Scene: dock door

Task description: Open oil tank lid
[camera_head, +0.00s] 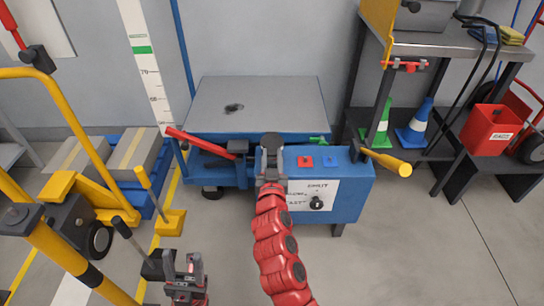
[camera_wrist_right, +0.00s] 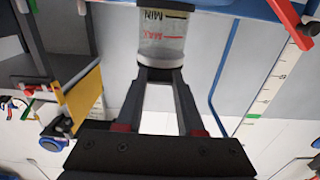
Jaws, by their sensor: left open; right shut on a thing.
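The oil tank (camera_wrist_right: 163,35) is a clear cylinder with MIN and MAX marks, seen upside down in the right wrist view. Its dark lid (camera_wrist_right: 157,73) sits at the cylinder's end, between my right fingertips (camera_wrist_right: 159,78), which are shut on it. The lid appears to be against the cylinder; a gap cannot be made out. In the head view my right gripper (camera_head: 271,152) is at the front edge of the blue lift table (camera_head: 345,188) and hides the tank. My left gripper (camera_head: 184,268) is open and empty at the bottom, apart from the table.
A red-handled lever (camera_head: 195,141) is left of my right gripper and a yellow handle (camera_head: 388,161) is to the right. A yellow cart frame (camera_head: 85,265) stands at left. A workbench (camera_head: 445,45) stands back right. Floor at front right is clear.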

